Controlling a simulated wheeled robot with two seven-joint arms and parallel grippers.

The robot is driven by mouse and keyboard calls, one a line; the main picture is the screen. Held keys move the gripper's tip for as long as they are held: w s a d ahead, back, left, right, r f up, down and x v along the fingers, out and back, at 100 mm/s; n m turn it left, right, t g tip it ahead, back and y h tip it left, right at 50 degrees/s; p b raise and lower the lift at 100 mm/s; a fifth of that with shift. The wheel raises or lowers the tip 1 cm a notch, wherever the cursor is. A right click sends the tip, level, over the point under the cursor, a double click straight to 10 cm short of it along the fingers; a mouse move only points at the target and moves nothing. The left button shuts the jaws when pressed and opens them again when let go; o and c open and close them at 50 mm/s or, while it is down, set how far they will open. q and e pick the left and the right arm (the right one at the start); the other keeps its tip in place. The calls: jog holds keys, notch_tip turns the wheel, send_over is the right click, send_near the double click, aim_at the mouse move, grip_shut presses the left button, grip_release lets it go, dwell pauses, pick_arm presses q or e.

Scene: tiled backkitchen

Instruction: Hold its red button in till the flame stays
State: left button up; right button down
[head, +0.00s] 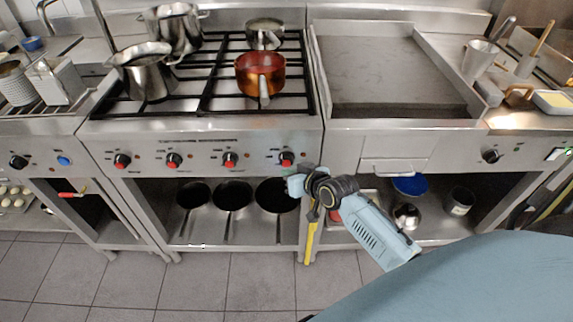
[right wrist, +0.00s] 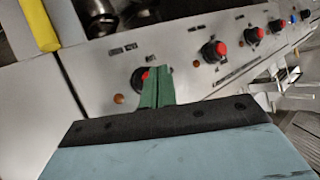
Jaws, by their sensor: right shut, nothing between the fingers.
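The range front carries a row of black knobs with red buttons. The rightmost of these, below the copper pan, has a red button (head: 287,157). It also shows in the right wrist view, where the knob (right wrist: 138,80) is partly hidden by my green fingers. My right gripper (head: 291,174) is shut and empty, its fingertips (right wrist: 157,72) right at that knob and overlapping its red button. I cannot tell whether they touch or press it. No flame is visible at the burners. My left gripper is not in view.
A copper pan (head: 260,74) and steel pots (head: 146,70) stand on the burner grates. A flat griddle (head: 390,75) is to the right. Black pans (head: 232,196) sit on the shelf below. A yellow upright strip (head: 310,240) is beside my gripper. The floor in front is clear.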

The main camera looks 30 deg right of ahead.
jog(key=shift+w, duration=0.1)
dwell(0.7)
jog(key=shift+w+d, duration=0.25)
jog(key=shift+w, duration=0.05)
jog(key=shift+w+d, duration=0.15)
jog(key=shift+w, duration=0.15)
dwell(1.8)
jog(key=shift+s, duration=0.1)
dwell(2.4)
jog(key=shift+s+a+p, duration=0.4)
jog(key=shift+s+p, duration=0.2)
jog(key=shift+p, duration=0.05)
